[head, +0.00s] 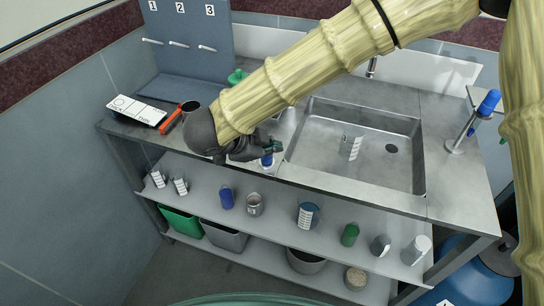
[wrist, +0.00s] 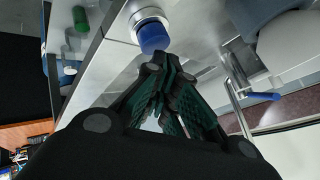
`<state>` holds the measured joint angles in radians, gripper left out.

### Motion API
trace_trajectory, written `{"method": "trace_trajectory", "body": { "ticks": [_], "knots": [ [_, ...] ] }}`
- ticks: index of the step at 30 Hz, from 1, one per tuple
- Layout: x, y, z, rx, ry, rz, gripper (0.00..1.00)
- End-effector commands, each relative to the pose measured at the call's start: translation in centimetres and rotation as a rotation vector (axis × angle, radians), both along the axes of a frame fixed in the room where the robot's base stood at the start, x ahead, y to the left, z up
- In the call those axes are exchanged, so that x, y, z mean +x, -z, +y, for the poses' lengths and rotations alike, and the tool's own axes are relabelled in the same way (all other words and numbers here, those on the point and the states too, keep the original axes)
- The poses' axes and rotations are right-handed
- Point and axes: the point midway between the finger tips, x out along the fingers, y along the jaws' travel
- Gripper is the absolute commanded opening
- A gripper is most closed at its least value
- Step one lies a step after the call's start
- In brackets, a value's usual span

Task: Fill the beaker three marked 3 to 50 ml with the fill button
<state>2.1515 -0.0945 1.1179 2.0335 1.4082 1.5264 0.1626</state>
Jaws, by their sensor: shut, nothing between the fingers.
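My gripper (head: 268,148) is over the counter, just left of the sink. In the wrist view its dark green fingers (wrist: 172,88) are closed together and hold nothing. A blue round-topped piece on a pale round base (wrist: 153,37) is just beyond the fingertips; whether they touch it I cannot tell. It also shows as a small blue piece (head: 267,160) under the gripper in the head view. It may be the fill button, but no label is readable. A clear vessel with white marks (head: 354,148) stands in the sink; its number and level are unreadable.
The sink (head: 420,150) has a spout (head: 372,66) behind it and a blue-handled tap (head: 487,103) to the right. A panel numbered 1, 2, 3 (head: 190,45) has pegs. A red-handled tool (head: 170,123) lies left. Several containers stand on the lower shelf (head: 280,212).

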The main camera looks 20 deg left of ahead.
Motion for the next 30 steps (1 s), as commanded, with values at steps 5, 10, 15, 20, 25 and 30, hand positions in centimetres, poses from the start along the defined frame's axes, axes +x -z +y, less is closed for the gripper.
{"method": "trace_trajectory", "body": {
  "ticks": [5, 10, 15, 20, 25, 30],
  "knots": [
    [0.00, 0.13, 0.00, 0.000, 0.000, 0.000, 0.00],
    [0.00, 0.29, -0.01, -0.001, -0.001, 0.000, 0.00],
    [-0.01, 0.44, 0.00, -0.001, -0.001, 0.000, 0.00],
    [-0.01, 0.58, 0.00, -0.001, -0.001, 0.000, 0.00],
    [-0.02, 0.75, 0.01, -0.001, -0.001, 0.000, 0.00],
    [-0.02, 0.90, 0.01, -0.001, -0.001, 0.000, 0.00]
  ]
}}
